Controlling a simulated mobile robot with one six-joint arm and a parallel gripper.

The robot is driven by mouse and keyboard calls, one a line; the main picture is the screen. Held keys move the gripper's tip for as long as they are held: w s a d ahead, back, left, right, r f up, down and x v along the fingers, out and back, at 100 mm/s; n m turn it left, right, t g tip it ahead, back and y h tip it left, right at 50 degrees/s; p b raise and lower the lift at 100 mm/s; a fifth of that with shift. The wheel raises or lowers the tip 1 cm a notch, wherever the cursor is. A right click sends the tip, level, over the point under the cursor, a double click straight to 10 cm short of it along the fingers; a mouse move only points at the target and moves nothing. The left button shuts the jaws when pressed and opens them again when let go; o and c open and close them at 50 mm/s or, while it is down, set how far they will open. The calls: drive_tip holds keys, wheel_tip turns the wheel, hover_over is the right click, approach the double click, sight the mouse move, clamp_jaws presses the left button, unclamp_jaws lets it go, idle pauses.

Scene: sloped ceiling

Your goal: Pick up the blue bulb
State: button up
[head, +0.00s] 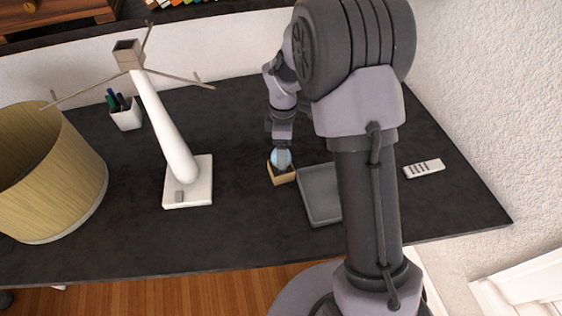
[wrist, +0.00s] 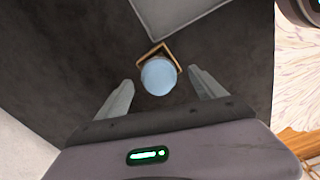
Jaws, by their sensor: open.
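The blue bulb (wrist: 158,76) is a pale blue, rounded thing resting in a small wooden holder (wrist: 170,48) on the dark desk. In the head view the bulb (head: 281,158) sits at the top of the tan holder (head: 283,176), near the middle of the desk. My gripper (wrist: 160,88) is open, with one finger to each side of the bulb in the wrist view. In the head view my gripper (head: 281,146) is right above the bulb and partly covers it. I cannot tell whether the fingers touch it.
A grey tray (head: 319,195) lies just right of the holder. A white lamp stand (head: 171,135) is on the left, with a tan lampshade (head: 45,175) and a white pen cup (head: 126,117) beyond it. A white remote (head: 424,168) lies at the right. The desk's front middle is clear.

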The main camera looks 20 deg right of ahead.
drive_tip(key=f, duration=0.1)
drive_tip(key=f+b, duration=0.1)
drive_tip(key=f, duration=0.1)
drive_tip(key=f+b, duration=0.1)
drive_tip(key=shift+w+a+f, duration=0.2)
drive_tip(key=shift+w+f, duration=0.05)
drive_tip(key=shift+f, duration=0.1)
drive_tip(key=shift+r, duration=0.2)
drive_tip(key=shift+c, duration=0.2)
drive_tip(key=c, duration=1.4)
wheel_tip(320, 180, up, 10)
drive_tip(key=p, duration=0.4)
